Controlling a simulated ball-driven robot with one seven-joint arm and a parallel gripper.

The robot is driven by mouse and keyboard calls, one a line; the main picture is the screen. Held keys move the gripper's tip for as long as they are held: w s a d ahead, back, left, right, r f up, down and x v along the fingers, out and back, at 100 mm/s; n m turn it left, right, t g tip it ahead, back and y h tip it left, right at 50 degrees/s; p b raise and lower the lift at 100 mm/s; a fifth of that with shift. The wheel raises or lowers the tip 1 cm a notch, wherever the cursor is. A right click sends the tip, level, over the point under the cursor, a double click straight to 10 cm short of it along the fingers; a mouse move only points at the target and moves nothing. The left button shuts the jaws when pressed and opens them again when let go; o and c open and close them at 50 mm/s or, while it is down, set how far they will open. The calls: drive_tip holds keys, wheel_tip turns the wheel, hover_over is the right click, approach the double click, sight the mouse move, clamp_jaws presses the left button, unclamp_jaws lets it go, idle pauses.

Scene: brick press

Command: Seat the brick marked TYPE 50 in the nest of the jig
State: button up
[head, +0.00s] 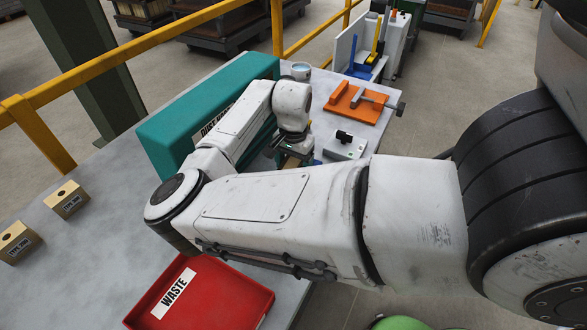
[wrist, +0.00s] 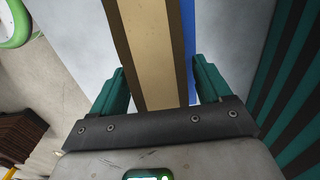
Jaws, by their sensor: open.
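My gripper (wrist: 160,88) is open in the wrist view, with its green fingers on either side of a tan brick (wrist: 158,60). Gaps show between the fingers and the brick, and a blue strip (wrist: 189,60) lies along its right side. In the head view a small part of this tan brick (head: 291,162) shows under my wrist, with blue beside it. No mark on it is visible, so I cannot tell its type. My arm hides most of that spot, and I cannot make out the jig's nest there.
Two labelled tan bricks (head: 66,199) (head: 17,241) stand at the left. An orange clamp fixture (head: 352,104), white control box (head: 345,148) and cup (head: 301,71) stand at the right.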

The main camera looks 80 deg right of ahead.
drive_tip(key=shift+f, duration=0.15)
drive_tip(key=c, duration=1)
